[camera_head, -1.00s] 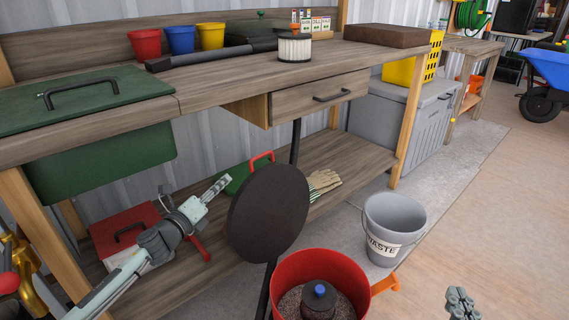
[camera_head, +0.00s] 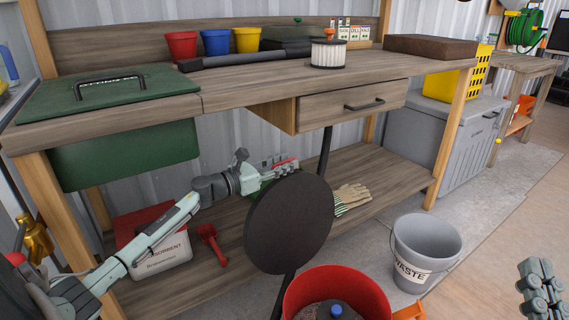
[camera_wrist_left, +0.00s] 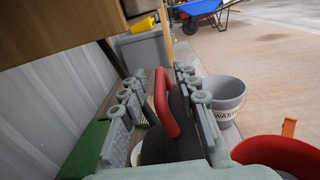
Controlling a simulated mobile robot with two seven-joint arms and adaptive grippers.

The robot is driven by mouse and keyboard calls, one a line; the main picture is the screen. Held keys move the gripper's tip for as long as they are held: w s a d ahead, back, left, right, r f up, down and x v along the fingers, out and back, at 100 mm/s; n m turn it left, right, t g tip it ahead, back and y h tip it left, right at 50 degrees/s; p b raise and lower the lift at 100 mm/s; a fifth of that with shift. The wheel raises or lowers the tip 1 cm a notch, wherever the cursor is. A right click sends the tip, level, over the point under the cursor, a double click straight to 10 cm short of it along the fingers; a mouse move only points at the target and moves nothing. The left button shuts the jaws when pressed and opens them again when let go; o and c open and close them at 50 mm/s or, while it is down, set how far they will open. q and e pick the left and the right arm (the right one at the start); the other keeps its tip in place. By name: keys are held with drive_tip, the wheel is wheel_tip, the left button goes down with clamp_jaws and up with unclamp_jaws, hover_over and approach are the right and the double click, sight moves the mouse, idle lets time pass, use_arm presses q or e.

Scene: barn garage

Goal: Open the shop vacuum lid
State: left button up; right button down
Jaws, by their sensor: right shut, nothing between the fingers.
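The shop vacuum's red drum (camera_head: 352,283) stands at the bottom of the head view, with its mouth uncovered and a blue-topped part inside. Its round black lid (camera_head: 289,223) stands tilted up, nearly upright, behind the drum. The lid's red handle (camera_wrist_left: 161,105) is on the far side of the lid. My left gripper (camera_head: 287,163) is at the lid's upper edge; in the left wrist view its fingers (camera_wrist_left: 160,112) are open on either side of the handle. Whether they touch it I cannot tell. My right gripper (camera_head: 541,285) is shut and empty at the lower right.
A wooden workbench (camera_head: 240,95) with a drawer and low shelf stands behind the vacuum. A grey waste bucket (camera_head: 425,250) is to its right.

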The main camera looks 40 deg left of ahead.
use_arm(q)
drive_tip(key=shift+w, duration=0.1)
clamp_jaws()
drive_tip(key=shift+d, duration=0.1)
idle(0.3)
